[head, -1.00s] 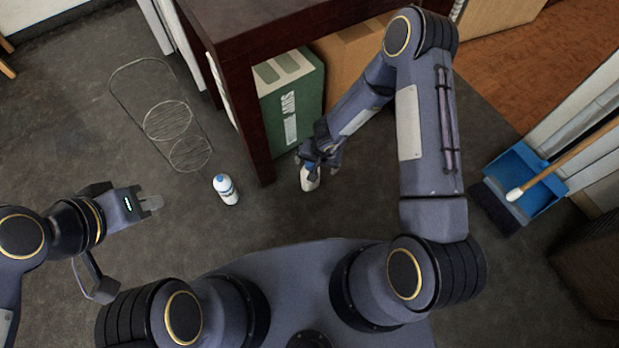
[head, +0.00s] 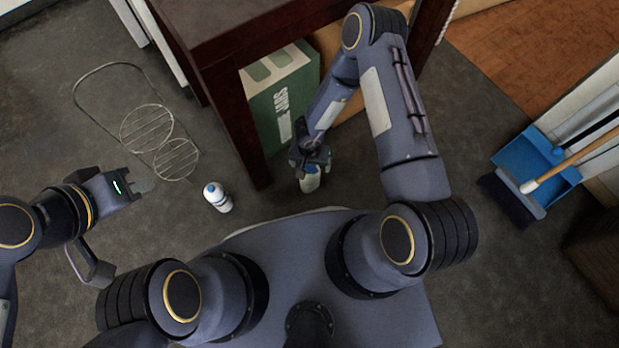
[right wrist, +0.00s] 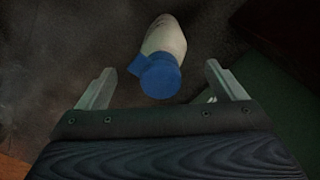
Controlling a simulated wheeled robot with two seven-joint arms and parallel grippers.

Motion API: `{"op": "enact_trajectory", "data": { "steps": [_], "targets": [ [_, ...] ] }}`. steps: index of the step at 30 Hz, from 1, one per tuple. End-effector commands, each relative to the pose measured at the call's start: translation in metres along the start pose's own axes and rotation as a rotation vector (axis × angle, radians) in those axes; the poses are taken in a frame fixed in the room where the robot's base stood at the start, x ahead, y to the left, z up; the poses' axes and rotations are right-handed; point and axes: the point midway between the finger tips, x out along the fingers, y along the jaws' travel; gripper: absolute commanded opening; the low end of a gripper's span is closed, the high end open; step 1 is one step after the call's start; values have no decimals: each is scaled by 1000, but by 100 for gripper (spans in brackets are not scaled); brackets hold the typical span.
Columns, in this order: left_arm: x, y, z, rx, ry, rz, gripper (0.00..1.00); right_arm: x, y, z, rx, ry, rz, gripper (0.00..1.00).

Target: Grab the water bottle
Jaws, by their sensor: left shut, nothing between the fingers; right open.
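Two white bottles with blue tops are on the floor; I cannot tell which is the water bottle. One white bottle (head: 217,197) stands left of the table leg, away from both grippers. The other bottle (head: 310,182) is right of the leg, under my right gripper (head: 311,170) and partly hidden by it. In the right wrist view, this bottle's blue cap (right wrist: 160,77) with a side spout lies between the spread fingers of the right gripper (right wrist: 160,80), with no clear contact. My left gripper (head: 142,184) is shut and empty, left of the first bottle.
A dark wooden table (head: 235,115) rises close beside my right gripper. A green box (head: 283,95) is under it. A wire rack (head: 147,128) lies at the left. A blue dustpan (head: 535,170) is far right. Floor around the left bottle is mostly clear.

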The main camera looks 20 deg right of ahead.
Motion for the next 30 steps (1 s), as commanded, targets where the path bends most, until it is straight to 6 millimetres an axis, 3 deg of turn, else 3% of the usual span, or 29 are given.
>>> {"op": "enact_trajectory", "data": {
  "steps": [7, 16, 30],
  "targets": [
    [25, -11, 13, 0, 0, 0, 0, 42, -2, -1, 1, -1, 2, 90],
    [25, -11, 12, 0, 0, 0, 0, 44, -2, -1, 1, 0, 0, 88],
    [25, -11, 12, 0, 0, 0, 0, 44, -2, -1, 1, 0, 0, 27]
  ]
}}
